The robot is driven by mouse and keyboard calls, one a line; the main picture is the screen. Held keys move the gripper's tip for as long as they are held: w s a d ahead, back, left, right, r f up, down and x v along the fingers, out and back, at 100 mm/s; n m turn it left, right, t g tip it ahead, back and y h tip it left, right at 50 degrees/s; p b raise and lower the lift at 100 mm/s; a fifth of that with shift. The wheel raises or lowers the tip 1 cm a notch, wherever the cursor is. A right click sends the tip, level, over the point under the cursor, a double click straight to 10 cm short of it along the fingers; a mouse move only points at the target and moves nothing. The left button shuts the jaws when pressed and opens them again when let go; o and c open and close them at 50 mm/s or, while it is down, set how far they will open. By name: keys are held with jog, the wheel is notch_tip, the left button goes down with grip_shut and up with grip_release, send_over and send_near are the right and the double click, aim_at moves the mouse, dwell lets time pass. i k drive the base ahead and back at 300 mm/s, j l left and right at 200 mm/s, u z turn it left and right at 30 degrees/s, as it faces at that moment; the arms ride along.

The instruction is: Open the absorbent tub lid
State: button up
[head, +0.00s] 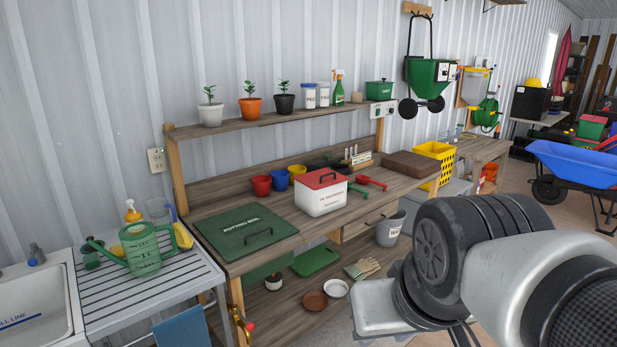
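The absorbent tub (321,200) is a white box standing on the wooden potting bench. The tub's front label is too small to read fully. Part of my arm (520,280) fills the lower right, well apart from the tub. My gripper is not in view, and nothing touches the lid.
The bench (270,258) holds a green potting-soil lid (247,228) left of the tub, small coloured pots behind it and red hand tools (370,182) to its right. A shelf (260,122) with plants and bottles runs above. A grey bucket (390,230) stands below the bench's right part.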

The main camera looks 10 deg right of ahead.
aim_at(318, 179)
jog(key=i+l+u, duration=0.15)
jog(key=u, duration=0.2)
jog(key=i+l+u, duration=0.5)
jog(key=i+l, duration=0.15)
jog(key=l, duration=0.15)
jog(key=i+l+u, duration=0.2)
jog(key=l, duration=0.25)
jog(key=i+l, duration=0.2)
jog(key=l, duration=0.2)
jog(key=i+l, duration=0.25)
jog(key=l, duration=0.15)
jog(key=i+l, duration=0.2)
jog(key=l, duration=0.2)
jog(key=i+l, duration=0.25)
jog(key=l, duration=0.15)
jog(key=i+l+u, duration=0.1)
jog(key=l, duration=0.3)
jog(key=i+l, duration=0.35)
jog(key=l, duration=0.1)
